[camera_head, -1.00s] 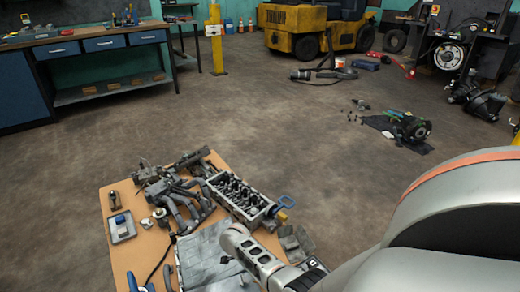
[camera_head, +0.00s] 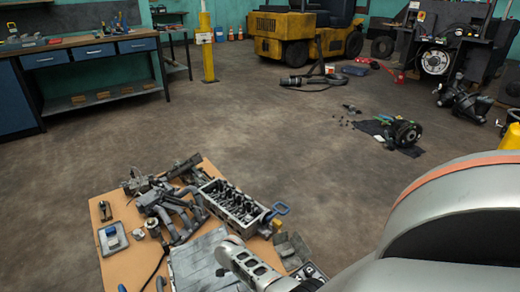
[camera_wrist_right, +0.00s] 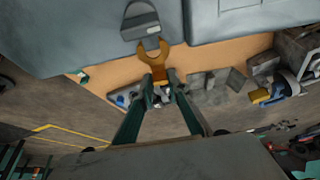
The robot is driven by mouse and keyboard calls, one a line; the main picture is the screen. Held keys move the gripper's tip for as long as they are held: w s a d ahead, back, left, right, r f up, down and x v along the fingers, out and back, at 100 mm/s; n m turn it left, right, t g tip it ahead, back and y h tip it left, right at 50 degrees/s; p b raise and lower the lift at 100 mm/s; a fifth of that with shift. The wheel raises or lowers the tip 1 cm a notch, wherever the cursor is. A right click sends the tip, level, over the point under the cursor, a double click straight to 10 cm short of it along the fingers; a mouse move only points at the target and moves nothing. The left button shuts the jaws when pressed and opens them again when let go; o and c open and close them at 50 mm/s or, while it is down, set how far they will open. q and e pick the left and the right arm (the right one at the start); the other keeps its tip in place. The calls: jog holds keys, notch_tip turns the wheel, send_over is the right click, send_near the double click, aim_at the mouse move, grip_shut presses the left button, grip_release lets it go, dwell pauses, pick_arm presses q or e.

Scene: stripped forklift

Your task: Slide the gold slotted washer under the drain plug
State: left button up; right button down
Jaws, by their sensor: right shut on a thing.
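The gold slotted washer (camera_wrist_right: 156,73) shows in the right wrist view, its open slot facing up in the picture. My right gripper (camera_wrist_right: 160,88) is shut on its lower end. A dark grey piece with a wide lower rim (camera_wrist_right: 140,28), which looks like the drain plug, lies just beyond the slot, slightly to the left, against a grey surface. The washer's left prong appears very close to that rim; I cannot tell whether they touch. In the head view my right arm comes in from the right, and washer and plug cannot be made out. My left gripper is not in view.
Grey casings (camera_wrist_right: 90,30) fill the top of the wrist view. Open floor (camera_head: 300,165) lies beyond the board.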

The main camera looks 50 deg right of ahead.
jog(key=shift+w+a, duration=0.25)
jog(key=shift+a, duration=0.25)
jog(key=shift+w+a, duration=0.2)
jog(key=shift+a, duration=0.1)
jog(key=shift+w+a, duration=0.3)
jog(key=shift+a, duration=0.25)
jog(key=shift+w+a, duration=0.3)
jog(key=shift+a, duration=0.2)
dwell(0.8)
jog(key=shift+w+a, duration=0.15)
jog(key=shift+a, duration=0.15)
jog(key=c, duration=1.8)
grip_release()
jog(key=shift+c, duration=0.2)
